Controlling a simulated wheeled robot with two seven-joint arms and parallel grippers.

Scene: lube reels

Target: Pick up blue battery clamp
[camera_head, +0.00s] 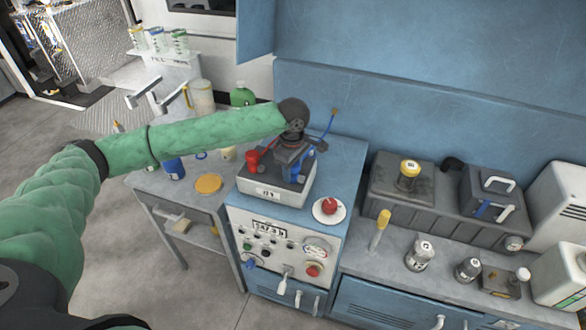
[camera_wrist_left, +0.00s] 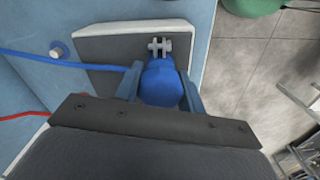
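The blue battery clamp (camera_wrist_left: 162,84) sits between the two blue-grey fingers of my left gripper (camera_wrist_left: 160,92) in the left wrist view. Its metal jaw end points away from the palm, and a blue cable runs off to the left. The fingers lie close along both sides of the clamp; whether they grip it is unclear. In the head view my left gripper (camera_head: 292,156) is over the grey-topped box (camera_head: 265,188) on the blue cabinet and mostly hides the clamp. A red clamp (camera_head: 252,160) stands on the box's left side. My right gripper is not in view.
The blue control cabinet (camera_head: 280,240) carries a red knob (camera_head: 329,206) on a white disc to the right. A side table (camera_head: 185,182) with bottles is at left. A grey workbench (camera_head: 400,248) with cans and dark tanks is at right.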

